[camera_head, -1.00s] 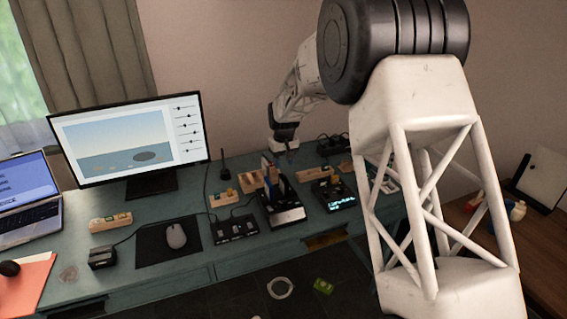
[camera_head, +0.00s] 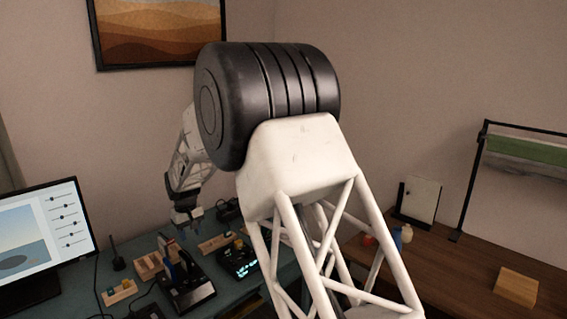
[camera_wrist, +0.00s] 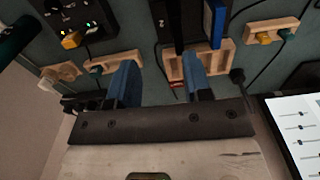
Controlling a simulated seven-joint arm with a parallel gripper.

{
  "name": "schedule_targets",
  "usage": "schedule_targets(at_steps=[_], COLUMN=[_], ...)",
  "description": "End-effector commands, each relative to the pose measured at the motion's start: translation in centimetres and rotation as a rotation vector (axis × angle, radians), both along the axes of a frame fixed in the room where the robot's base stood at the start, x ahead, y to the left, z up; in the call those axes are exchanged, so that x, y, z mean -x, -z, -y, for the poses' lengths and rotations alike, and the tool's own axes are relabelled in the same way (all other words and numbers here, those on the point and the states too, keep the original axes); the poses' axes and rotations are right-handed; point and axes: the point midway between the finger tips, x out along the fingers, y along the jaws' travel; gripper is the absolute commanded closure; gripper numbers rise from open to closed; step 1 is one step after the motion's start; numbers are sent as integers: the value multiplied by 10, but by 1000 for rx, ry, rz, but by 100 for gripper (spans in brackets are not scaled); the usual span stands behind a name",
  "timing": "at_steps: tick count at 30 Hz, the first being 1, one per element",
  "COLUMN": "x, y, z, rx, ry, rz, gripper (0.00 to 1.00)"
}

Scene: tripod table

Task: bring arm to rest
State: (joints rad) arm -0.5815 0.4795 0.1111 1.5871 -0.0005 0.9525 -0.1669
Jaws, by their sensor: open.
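My gripper (camera_head: 181,228) hangs at the end of my white arm above the back of the green desk (camera_head: 205,277). In the wrist view my gripper (camera_wrist: 160,82) shows two blue fingers spread apart, with nothing between them. The fingers point over a wooden rack (camera_wrist: 201,68) with slots. A black device with upright blue and dark parts (camera_head: 190,290) stands below and in front of the gripper in the head view. I cannot tell the exact height of the fingers above the desk.
A monitor (camera_head: 38,240) stands at the left. A black device with a lit display (camera_head: 238,260) and small wooden blocks (camera_head: 119,291) lie on the desk. A brown table (camera_head: 450,275) at the right holds a wooden block (camera_head: 517,286) and small bottles. Cables cross the desk.

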Motion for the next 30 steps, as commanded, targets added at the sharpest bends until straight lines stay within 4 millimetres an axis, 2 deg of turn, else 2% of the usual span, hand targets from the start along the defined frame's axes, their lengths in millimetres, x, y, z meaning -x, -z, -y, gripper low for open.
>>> schedule_targets(at_steps=[3, 14, 23, 30], x=[5, 36, 73, 109], y=[-22, -83, -124, -151], z=[29, 122, 196, 252], rx=[-6, -20, -29, -37], ry=[30, 127, 210, 275], rz=[9, 34, 54, 71], gripper=[55, 55, 55, 55])
